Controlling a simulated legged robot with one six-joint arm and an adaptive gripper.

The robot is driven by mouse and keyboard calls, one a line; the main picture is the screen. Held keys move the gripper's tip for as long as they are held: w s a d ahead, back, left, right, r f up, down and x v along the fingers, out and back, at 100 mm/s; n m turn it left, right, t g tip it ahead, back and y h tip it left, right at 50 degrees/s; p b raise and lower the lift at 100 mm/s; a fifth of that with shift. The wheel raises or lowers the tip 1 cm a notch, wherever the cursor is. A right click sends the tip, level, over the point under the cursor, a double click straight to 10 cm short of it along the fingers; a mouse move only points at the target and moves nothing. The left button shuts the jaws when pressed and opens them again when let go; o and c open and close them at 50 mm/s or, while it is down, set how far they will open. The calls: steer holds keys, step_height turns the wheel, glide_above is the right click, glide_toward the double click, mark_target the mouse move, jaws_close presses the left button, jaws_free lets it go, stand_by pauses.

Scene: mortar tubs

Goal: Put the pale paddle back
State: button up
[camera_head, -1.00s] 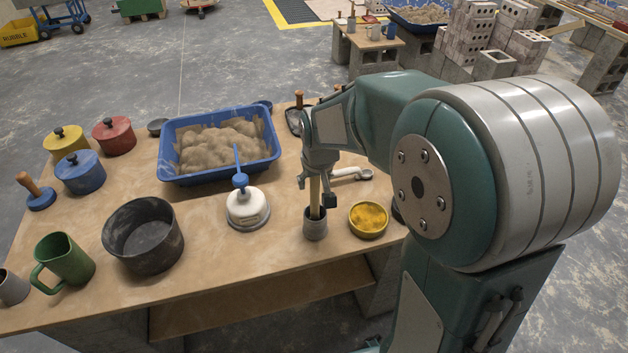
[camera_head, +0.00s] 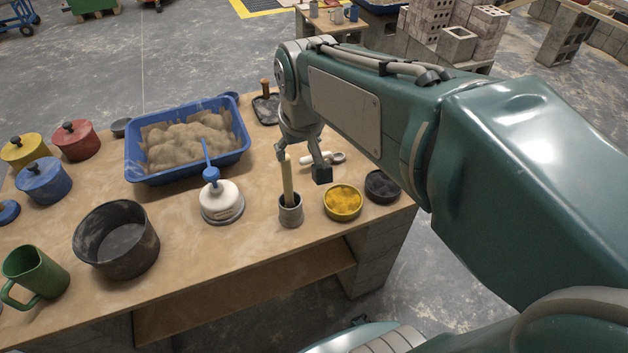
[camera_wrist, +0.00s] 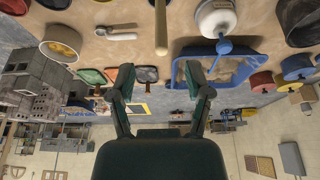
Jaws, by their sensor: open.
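The pale paddle (camera_head: 287,184) stands nearly upright in a small grey cup (camera_head: 290,212) near the front edge of the table. Its lower end is hidden inside the cup. My gripper (camera_head: 302,165) is open and empty, by the paddle's top end. In the wrist view, the paddle (camera_wrist: 161,28) points in from the top edge, lined up with the gap between my spread fingers (camera_wrist: 160,72). Its end shows just beyond the fingertips, apart from them.
A yellow-filled bowl (camera_head: 343,201) and a dark bowl (camera_head: 382,186) stand right of the cup. A white lidded pot (camera_head: 222,204) with a blue handle stands left. Behind are a blue mortar tub (camera_head: 160,177) and a white-handled scoop (camera_head: 318,159).

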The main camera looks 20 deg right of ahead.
steer(key=s+f+t, duration=0.1)
steer(key=s, duration=1.2)
steer(key=shift+t, duration=0.4)
